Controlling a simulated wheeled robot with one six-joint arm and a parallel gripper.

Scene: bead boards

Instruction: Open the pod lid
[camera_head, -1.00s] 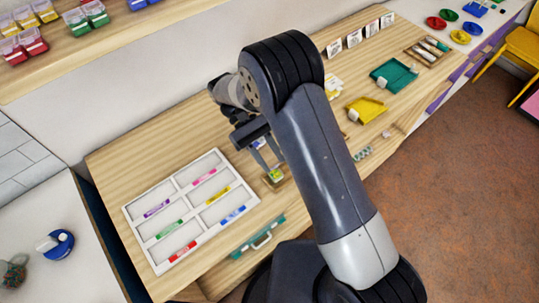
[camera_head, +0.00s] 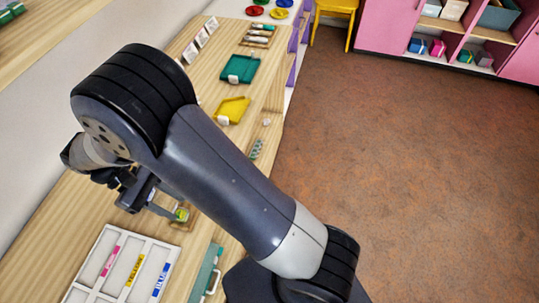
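My gripper (camera_head: 160,207) points down over the wooden table, left of the picture's middle. My arm hides part of it, and its finger gap is not clear. A small green item (camera_head: 182,214) shows right by the fingertips, at a small wooden tray (camera_head: 187,225). I cannot tell whether the fingers touch it. I cannot make out a pod lid for sure. Small green containers (camera_head: 10,12) are cut off on the shelf at the top left.
A white divided tray (camera_head: 122,241) with colour labels lies at the front left. A teal handled case (camera_head: 207,272) is beside it. The brown floor (camera_head: 400,170) to the right is clear.

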